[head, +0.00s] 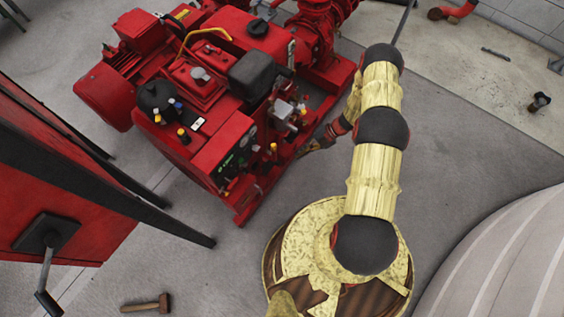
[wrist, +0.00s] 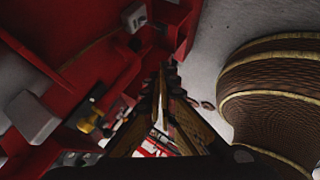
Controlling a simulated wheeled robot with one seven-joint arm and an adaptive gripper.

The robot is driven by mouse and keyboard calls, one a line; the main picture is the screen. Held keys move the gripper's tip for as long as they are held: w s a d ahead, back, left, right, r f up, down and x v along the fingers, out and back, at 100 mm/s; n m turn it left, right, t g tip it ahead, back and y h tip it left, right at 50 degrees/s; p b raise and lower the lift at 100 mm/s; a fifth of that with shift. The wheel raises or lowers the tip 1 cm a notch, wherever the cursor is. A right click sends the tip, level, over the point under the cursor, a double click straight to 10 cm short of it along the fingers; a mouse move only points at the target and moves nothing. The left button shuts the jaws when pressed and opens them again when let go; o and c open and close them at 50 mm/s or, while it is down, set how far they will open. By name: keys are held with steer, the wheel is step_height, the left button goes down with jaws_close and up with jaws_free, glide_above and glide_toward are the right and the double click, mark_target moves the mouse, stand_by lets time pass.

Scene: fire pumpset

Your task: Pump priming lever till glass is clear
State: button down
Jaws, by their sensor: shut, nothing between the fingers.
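The red fire pumpset (head: 232,85) stands on the floor at the upper left of the head view. My gripper (head: 306,150) is low beside its right side, close to the red base frame. In the wrist view my gripper's fingers (wrist: 164,72) come together and are shut, with nothing seen held. Red pump surfaces (wrist: 90,45) fill the left of that view, with a grey block (wrist: 32,117) and a yellow cap (wrist: 87,118) near the fingers. I cannot make out the priming lever or the glass for certain in either view.
A red cabinet (head: 60,175) with a dark edge stands at the left. A mallet (head: 146,304) lies on the floor at the bottom left. A large pale rounded object (head: 510,250) fills the lower right. The grey floor (head: 460,150) right of my arm is mostly clear.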

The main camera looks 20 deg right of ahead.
stand_by(0.4)
steer(key=w+d+f+b+x, duration=0.1)
steer(key=b+x, duration=0.4)
steer(key=x, duration=0.8)
steer(key=shift+w+d, duration=0.15)
steer(key=shift+w, duration=0.35)
steer(key=shift+s+f, duration=0.1)
steer(key=shift+s, duration=0.05)
